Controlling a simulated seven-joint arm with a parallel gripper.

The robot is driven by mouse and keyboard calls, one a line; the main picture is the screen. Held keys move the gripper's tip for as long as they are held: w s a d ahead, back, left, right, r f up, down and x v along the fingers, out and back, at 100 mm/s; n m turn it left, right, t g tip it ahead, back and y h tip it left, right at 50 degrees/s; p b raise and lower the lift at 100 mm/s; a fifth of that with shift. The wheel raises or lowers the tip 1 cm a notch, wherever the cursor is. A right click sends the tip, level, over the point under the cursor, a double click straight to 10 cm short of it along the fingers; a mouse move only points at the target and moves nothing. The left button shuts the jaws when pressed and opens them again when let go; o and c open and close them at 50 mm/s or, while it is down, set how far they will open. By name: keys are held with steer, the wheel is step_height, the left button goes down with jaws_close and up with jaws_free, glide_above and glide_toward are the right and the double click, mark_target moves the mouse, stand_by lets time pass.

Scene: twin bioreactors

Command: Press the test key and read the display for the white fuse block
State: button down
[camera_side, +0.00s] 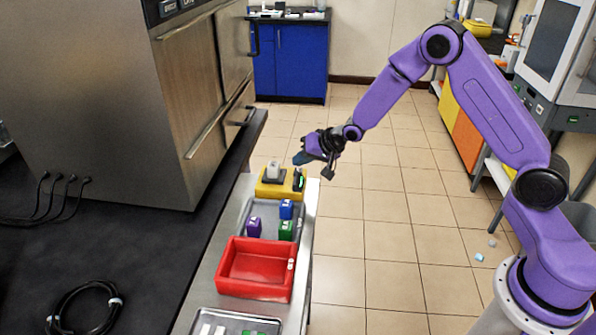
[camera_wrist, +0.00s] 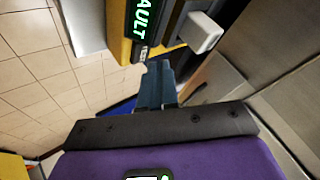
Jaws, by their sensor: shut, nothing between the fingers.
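The yellow tester (camera_side: 268,190) stands on the bench's far end, with the white fuse block (camera_side: 273,167) seated upright on it. In the wrist view the white block (camera_wrist: 203,34) is at the upper right. The tester's dark display (camera_wrist: 143,20) shows green letters "AULT", with the start cut off by the top edge. Below the display is a small pale labelled spot (camera_wrist: 140,54); I cannot tell whether it is the test key. My gripper (camera_side: 298,160) is shut and empty, just above and beside the tester. Its fingertips (camera_wrist: 160,66) show close to the labelled spot; contact is unclear.
A grey tray (camera_side: 262,212) holds purple (camera_side: 254,227), blue (camera_side: 286,209) and green (camera_side: 286,230) blocks. A red bin (camera_side: 252,292) sits nearer, then another tray (camera_side: 228,315) with small pieces. A large steel cabinet (camera_side: 110,100) stands left. Open floor lies right of the bench.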

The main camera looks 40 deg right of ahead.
mark_target(301, 172)
steer(key=shift+r, duration=2.5)
